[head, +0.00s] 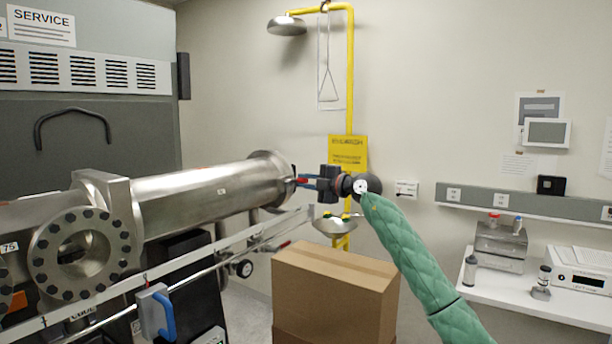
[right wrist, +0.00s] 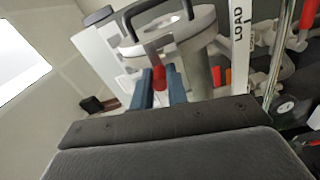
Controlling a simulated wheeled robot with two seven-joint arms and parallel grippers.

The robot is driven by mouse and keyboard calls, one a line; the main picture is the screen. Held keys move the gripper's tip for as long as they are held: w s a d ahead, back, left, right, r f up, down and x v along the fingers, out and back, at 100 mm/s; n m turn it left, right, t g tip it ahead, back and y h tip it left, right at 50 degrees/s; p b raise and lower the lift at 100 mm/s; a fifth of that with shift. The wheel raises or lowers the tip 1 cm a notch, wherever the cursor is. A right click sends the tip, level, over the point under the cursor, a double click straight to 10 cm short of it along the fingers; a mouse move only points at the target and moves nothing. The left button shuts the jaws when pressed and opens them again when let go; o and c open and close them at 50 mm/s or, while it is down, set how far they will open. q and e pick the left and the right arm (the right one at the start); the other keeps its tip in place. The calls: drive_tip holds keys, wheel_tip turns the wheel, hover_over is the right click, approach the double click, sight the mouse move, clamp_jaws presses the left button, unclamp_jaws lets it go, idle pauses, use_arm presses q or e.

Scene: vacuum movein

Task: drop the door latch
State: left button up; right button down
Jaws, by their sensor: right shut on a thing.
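A red-gripped latch lever (head: 300,181) is at the right end of the steel chamber tube (head: 215,190). In the right wrist view its red grip (right wrist: 159,78) lies between the blue fingers. My right gripper (head: 310,183) is shut on it, reaching in from the right. The round metal door (right wrist: 193,28) with a dark bow handle (right wrist: 160,14) shows just beyond the fingers in the right wrist view. The head view sees the door almost edge-on, so its fit against the flange is hard to tell. My left gripper is not in view.
A cardboard box (head: 335,285) stands below my right arm. A white rail (head: 190,268) runs below the tube, with a blue-handled grey block (head: 155,312) on it. A yellow shower pipe (head: 350,90) and eyewash bowl (head: 336,226) stand behind. A bench (head: 540,300) with instruments is right.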

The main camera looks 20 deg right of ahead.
drive_tip(key=shift+f+m+p, duration=0.2)
drive_tip(key=shift+m+p, duration=0.15)
drive_tip(key=shift+m, duration=0.25)
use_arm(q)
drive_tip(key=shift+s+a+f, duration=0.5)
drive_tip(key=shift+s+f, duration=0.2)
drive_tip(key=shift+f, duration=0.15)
use_arm(e)
drive_tip(key=shift+f, duration=0.2)
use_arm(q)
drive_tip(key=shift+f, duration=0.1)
use_arm(e)
drive_tip(key=shift+a+f, duration=0.1)
drive_tip(key=shift+f, duration=0.05)
drive_tip(key=c, duration=1.6)
unclamp_jaws()
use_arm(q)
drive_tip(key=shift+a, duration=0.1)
use_arm(e)
drive_tip(key=shift+o, duration=1.1)
drive_tip(key=shift+d, duration=0.2)
